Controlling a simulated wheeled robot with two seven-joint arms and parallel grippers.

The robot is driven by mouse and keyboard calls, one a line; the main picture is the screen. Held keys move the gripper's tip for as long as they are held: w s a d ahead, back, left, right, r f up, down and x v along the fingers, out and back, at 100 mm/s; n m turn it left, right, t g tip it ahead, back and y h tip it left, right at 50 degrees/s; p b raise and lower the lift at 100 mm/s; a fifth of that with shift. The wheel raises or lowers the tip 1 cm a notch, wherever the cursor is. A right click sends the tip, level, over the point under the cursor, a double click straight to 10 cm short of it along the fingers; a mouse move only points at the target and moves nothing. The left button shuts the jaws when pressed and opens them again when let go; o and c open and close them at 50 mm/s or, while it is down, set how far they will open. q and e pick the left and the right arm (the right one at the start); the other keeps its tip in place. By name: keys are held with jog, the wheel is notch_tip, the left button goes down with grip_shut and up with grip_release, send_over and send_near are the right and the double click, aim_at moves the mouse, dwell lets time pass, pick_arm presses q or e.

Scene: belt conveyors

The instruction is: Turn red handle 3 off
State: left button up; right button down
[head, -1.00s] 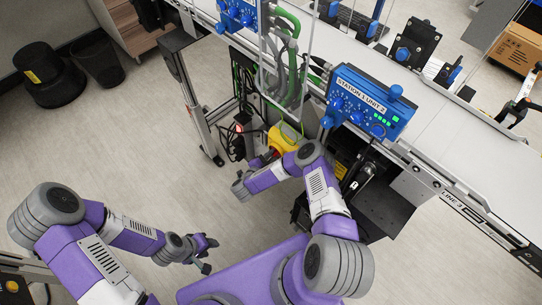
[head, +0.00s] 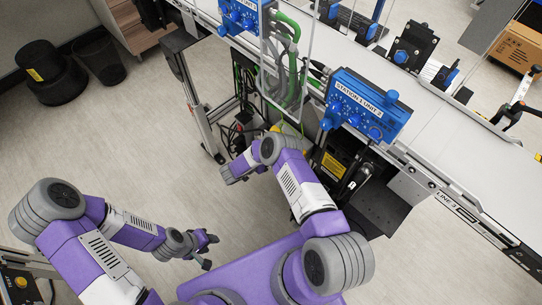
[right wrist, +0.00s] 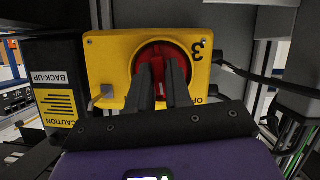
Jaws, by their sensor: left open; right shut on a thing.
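In the right wrist view a yellow switch box (right wrist: 113,62) bears the mark 3 and a round red handle (right wrist: 150,52). My right gripper (right wrist: 162,82) is shut on the red handle, its dark fingers upright in the picture on either side of the grip bar. The fingers hide much of the handle, and the lettering at lower right is partly cut off. In the head view my right arm hides most of the box and the handle. My left gripper (head: 208,250) is open and empty over the floor, well away from the box.
A blue panel (head: 366,106) marked Station 1 Unit 2 is fixed on the conveyor's (head: 450,130) near side. Cables (head: 289,60) hang beside it. A black back-up box (right wrist: 52,92) stands left of the switch box. Floor near my left arm is clear.

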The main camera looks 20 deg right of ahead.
jog(key=shift+a+f+n+g+h+b, duration=0.1)
jog(key=shift+n+g+h+b, duration=0.45)
jog(key=shift+n+b, duration=0.7)
jog(key=shift+a+f+n+g+h+b, duration=0.1)
jog(key=shift+n+g+h+b, duration=0.15)
jog(key=shift+n+g+b, duration=0.8)
jog(key=c, duration=1.1)
grip_release()
jog(key=shift+d+r, duration=0.1)
jog(key=shift+c, duration=0.2)
jog(key=shift+w, duration=0.1)
jog(key=v, duration=0.7)
jog(key=shift+a+p, duration=0.3)
jog(key=shift+p, duration=0.05)
